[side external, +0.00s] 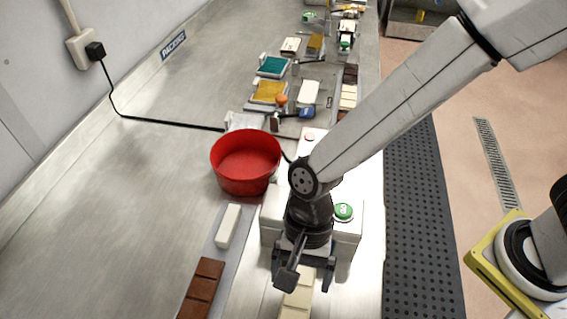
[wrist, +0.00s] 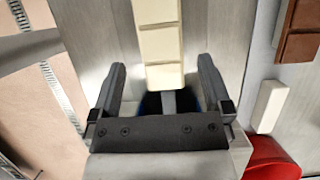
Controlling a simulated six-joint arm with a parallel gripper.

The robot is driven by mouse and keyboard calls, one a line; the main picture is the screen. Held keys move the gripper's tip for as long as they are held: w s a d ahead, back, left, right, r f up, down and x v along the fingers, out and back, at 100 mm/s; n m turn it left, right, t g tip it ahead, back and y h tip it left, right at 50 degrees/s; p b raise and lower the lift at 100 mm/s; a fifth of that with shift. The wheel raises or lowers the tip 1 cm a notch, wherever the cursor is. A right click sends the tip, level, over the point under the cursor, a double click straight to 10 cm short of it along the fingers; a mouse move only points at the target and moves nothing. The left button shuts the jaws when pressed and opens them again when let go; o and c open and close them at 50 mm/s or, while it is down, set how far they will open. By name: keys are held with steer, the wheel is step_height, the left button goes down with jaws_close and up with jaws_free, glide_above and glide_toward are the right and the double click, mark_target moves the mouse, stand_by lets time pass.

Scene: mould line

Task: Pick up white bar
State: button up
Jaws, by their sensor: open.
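A cream-white segmented bar (side external: 296,303) lies on the bench, partly hidden by my gripper (side external: 305,277) in the side view. In the wrist view the cream-white bar (wrist: 160,42) runs up from between the open fingers of my gripper (wrist: 161,76). Its near end lies between the fingers, with a gap on both sides. The gripper is empty and points down; its exact height above the bar is hard to tell. A plain white block (side external: 229,226) lies to the left on a grey strip, and it also shows in the wrist view (wrist: 269,106).
A brown segmented bar (side external: 201,288) lies on the strip near the white block. A red bowl (side external: 246,162) stands behind the block. A white box with a green button (side external: 343,211) is close behind my gripper. Trays and tools crowd the far bench; the left bench is clear.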

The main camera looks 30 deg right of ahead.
steer(key=shift+x, duration=1.45)
steer(key=c, duration=1.2)
steer(key=shift+r, duration=0.15)
steer(key=shift+r, duration=1.1)
steer(key=s+d+r, duration=0.9)
steer(key=d+r, duration=0.1)
steer(key=shift+s+r, duration=0.3)
steer(key=shift+s, duration=0.05)
